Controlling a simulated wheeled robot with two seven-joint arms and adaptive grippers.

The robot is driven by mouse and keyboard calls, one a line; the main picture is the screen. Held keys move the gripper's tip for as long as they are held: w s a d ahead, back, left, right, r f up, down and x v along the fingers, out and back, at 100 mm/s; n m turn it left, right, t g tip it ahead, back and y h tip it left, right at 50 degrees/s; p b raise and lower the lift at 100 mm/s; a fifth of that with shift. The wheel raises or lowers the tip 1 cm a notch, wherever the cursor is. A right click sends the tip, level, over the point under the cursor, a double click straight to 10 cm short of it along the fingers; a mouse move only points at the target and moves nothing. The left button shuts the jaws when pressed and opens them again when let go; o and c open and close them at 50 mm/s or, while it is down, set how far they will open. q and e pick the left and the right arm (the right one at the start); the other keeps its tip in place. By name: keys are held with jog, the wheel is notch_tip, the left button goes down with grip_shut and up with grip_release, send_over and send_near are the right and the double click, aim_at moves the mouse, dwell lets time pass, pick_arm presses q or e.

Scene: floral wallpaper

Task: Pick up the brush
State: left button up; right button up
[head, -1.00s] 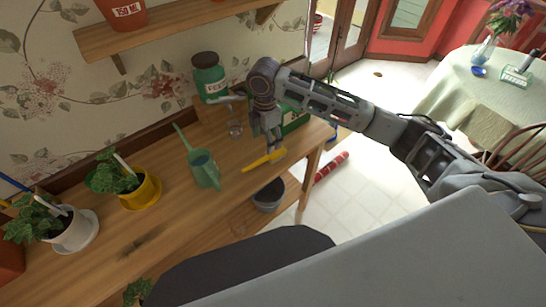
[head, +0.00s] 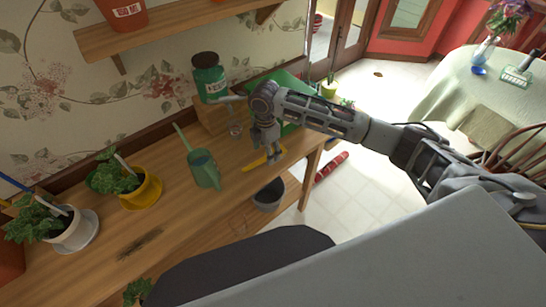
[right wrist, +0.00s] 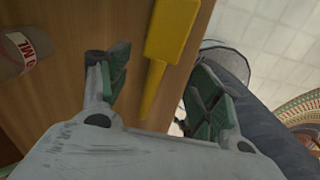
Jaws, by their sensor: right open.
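The yellow brush (head: 252,165) lies on the wooden bench near its front edge. My right gripper (head: 272,155) points down over it and hides part of it in the head view. In the right wrist view the brush's broad end (right wrist: 173,28) is at the top, and its thin handle (right wrist: 151,95) points down between the two fingers. The right gripper (right wrist: 158,85) is open, with one finger on each side of the handle and a gap on both sides. I cannot tell how high the fingers are above the bench. My left gripper is out of view.
A green watering can (head: 204,168) stands left of the brush. A small glass (head: 236,129), a wooden box (head: 214,117) and a green box (head: 283,88) are behind. A grey pot (head: 269,195) is below the bench edge. A dark smudge (head: 140,243) marks the bench.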

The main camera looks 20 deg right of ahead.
aim_at(265, 157)
jog(key=shift+a+f, duration=0.15)
jog(key=shift+f, duration=1.1)
jog(key=shift+a+f, duration=0.15)
jog(key=shift+f, duration=1.05)
jog(key=c, duration=1.2)
jog(key=shift+r, duration=0.15)
jog(key=shift+r, duration=4.9)
jog(key=o, duration=0.6)
jog(key=c, duration=0.4)
